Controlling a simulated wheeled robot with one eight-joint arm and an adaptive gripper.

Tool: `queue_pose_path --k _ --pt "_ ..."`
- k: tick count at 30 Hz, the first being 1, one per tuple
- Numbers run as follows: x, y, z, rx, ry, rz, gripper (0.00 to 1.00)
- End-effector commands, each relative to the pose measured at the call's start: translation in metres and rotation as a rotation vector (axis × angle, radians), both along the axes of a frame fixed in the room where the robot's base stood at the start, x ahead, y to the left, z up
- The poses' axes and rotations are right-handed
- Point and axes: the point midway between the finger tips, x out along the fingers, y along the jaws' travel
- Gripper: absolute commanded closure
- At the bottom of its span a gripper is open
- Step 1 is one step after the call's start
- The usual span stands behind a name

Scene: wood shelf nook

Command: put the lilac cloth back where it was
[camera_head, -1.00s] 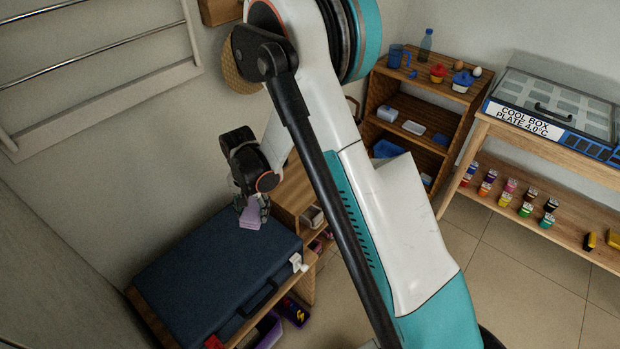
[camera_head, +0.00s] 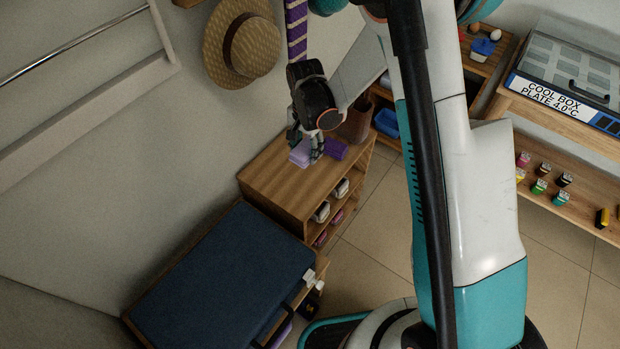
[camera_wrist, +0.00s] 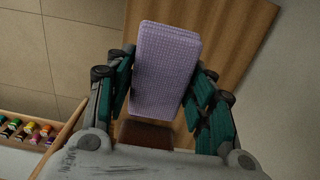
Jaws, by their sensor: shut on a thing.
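The lilac cloth (camera_head: 301,153) is a folded pale purple block held in my gripper (camera_head: 308,150), over the top of the small wooden cabinet (camera_head: 268,184). In the wrist view the cloth (camera_wrist: 166,70) sits between the two green fingers of my gripper (camera_wrist: 163,88), which are shut on its sides. The wooden top (camera_wrist: 225,30) shows behind it. I cannot tell whether the cloth touches the top.
A dark blue case (camera_head: 220,280) lies on a low bench in front of the cabinet. A straw hat (camera_head: 240,45) and a purple striped hanging (camera_head: 296,30) are on the wall. A brown pot (camera_head: 356,122) stands behind the gripper. The cabinet top's front left is bare.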

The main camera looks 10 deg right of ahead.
Motion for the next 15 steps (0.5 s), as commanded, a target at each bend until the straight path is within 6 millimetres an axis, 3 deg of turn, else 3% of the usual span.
queue_pose_path --k 1,9,15 --pt "0.000 0.000 -0.018 0.000 0.000 0.000 0.77" --pt "0.000 0.000 -0.083 0.000 0.000 0.000 0.77" --pt "0.000 0.000 -0.112 0.000 0.000 0.000 0.77"
